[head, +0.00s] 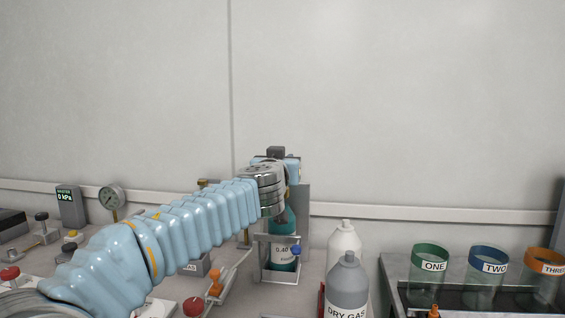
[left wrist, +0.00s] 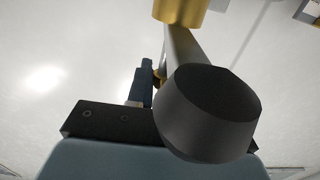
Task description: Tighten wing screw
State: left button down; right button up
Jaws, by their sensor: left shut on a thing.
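My left arm comes in from the left in the head view, and its gripper (head: 290,170) is at the top of a grey upright stand (head: 303,200) near the wall. In the left wrist view, a dark finger of the left gripper (left wrist: 150,76) meets a small brass part, seemingly the wing screw (left wrist: 158,76). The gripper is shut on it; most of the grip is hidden. A large black round knob (left wrist: 207,112) blocks the view of the other finger. My right gripper is in neither view.
A teal cylinder (head: 282,253) marked 0.40 stands in the holder below my left gripper. Cups ONE, TWO and THREE (head: 487,280) stand on a tray. A gauge (head: 112,197) and small valves are at left.

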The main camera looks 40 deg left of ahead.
pick_arm(q)
jog(key=shift+h, duration=0.3)
jog(key=shift+d+m+t+h+p, duration=0.1)
jog(key=shift+m+t+h+p, duration=0.5)
jog(key=shift+m+h, duration=0.9)
jog(key=shift+h, duration=0.4)
jog(key=shift+t+p, duration=0.3)
jog(key=shift+p, duration=0.1)
jog(key=shift+m+h, duration=0.4)
jog(key=shift+h, duration=0.2)
